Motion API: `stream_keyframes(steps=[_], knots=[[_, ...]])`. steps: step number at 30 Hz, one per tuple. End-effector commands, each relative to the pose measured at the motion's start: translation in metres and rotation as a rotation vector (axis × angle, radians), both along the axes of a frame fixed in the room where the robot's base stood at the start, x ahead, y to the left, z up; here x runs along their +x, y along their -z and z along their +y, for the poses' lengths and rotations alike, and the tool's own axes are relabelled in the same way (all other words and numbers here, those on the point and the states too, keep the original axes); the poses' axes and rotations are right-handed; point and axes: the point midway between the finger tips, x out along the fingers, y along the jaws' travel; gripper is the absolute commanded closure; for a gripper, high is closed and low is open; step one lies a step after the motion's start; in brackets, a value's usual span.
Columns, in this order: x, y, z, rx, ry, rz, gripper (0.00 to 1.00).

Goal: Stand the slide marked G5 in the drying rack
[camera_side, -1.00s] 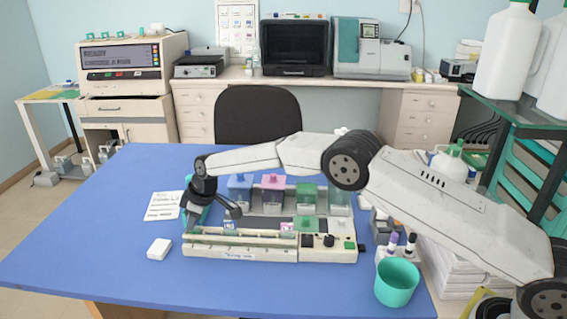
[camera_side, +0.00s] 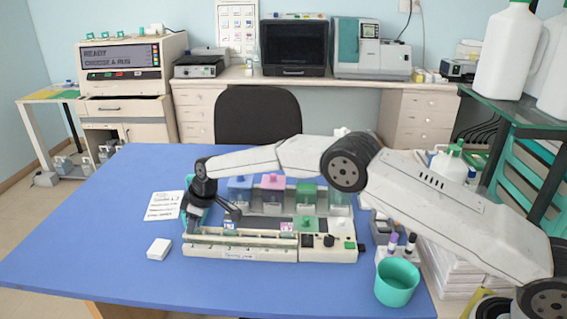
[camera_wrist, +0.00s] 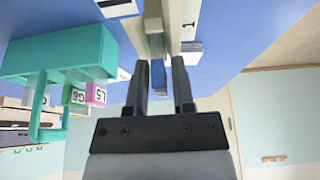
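My gripper (camera_side: 236,212) is low over the left part of the cream staining station (camera_side: 200,247) in the side view. In the wrist view its two fingers (camera_wrist: 159,75) are apart, with a blue strip (camera_wrist: 158,76) visible in the gap; a clear grip on it does not show. A blue-marked slide label (camera_side: 230,226) sits just below the fingers in the side view, its text too small to read. The teal rack (camera_wrist: 60,50) is beside the gripper in the wrist view, near a pink L5 label (camera_wrist: 96,94) and a green label (camera_wrist: 73,95), seemingly G6. No G5 label is clearly readable.
Blue, pink and green-lidded jars (camera_side: 272,190) stand behind the station. A pink-marked label (camera_side: 287,228) is further right. A white block (camera_side: 159,249) and a printed sheet (camera_side: 164,205) lie left. A teal cup (camera_side: 397,283) stands right. The blue table (camera_side: 90,230) is clear at left.

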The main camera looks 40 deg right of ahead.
Motion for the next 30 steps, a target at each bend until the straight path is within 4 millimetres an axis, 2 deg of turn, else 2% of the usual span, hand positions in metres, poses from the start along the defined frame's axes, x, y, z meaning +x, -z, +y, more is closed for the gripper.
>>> stream_keyframes(steps=[1, 2, 17, 23, 30], knots=[[0.0, 0.0, 0.0, 0.0, 0.0, 0.0, 0.51], [0.0, 0.0, 0.0, -0.001, 0.0, 0.001, 0.45], [-0.001, -0.004, -0.001, -0.001, 0.0, 0.001, 0.45], [-0.004, -0.016, -0.005, 0.0, 0.0, 0.0, 0.45], [-0.011, -0.04, -0.012, 0.0, 0.0, -0.001, 0.45]])
